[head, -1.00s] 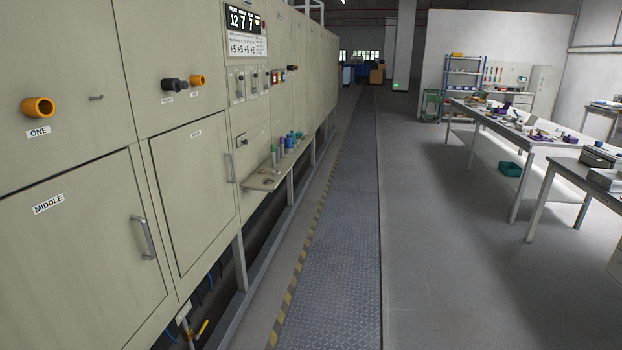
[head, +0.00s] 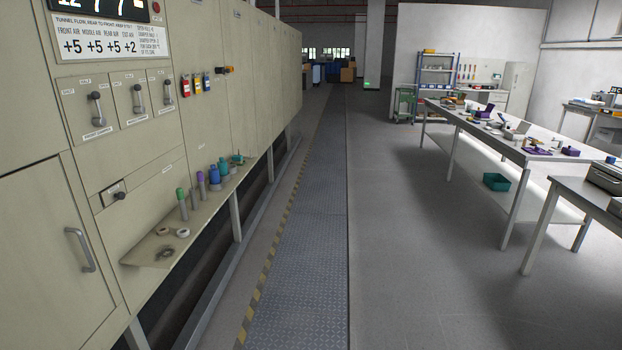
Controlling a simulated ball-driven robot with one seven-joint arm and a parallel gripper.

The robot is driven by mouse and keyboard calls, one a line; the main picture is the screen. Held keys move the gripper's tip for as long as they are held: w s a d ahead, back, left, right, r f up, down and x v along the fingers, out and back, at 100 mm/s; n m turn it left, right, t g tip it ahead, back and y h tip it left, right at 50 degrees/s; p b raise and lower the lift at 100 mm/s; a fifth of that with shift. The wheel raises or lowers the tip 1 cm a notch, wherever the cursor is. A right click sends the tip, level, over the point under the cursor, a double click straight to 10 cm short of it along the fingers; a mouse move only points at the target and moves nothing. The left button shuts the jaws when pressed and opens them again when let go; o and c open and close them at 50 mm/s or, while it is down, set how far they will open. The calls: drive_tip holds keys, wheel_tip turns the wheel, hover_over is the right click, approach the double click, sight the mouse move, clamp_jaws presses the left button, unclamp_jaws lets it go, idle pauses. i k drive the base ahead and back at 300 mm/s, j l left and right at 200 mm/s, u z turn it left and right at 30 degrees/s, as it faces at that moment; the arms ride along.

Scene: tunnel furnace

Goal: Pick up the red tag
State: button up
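A small red tag (head: 186,86) hangs on the furnace's front panel in the head view, left of the middle. It is the nearest in a short row of tags. A yellow tag (head: 197,84) and a blue tag (head: 206,81) hang just to its right. My gripper is not in view.
The furnace (head: 240,70) runs along the left. A shelf (head: 165,240) juts from it, bearing several coloured-top cylinders and rings. Lever switches (head: 138,98) are left of the tags. A metal walkway (head: 310,220) lies clear beside it. Cluttered tables (head: 530,150) stand at the right.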

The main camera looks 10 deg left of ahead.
sight(185, 87)
drive_tip(key=i, duration=0.95)
drive_tip(key=i+u, duration=0.15)
drive_tip(key=i, duration=0.8)
drive_tip(key=i+u, duration=0.25)
drive_tip(key=i, duration=0.35)
drive_tip(key=i+l+u, duration=0.1)
drive_tip(key=i+u, duration=0.15)
drive_tip(key=i, duration=0.3)
drive_tip(key=i+l+u, duration=0.25)
drive_tip(key=i, duration=0.3)
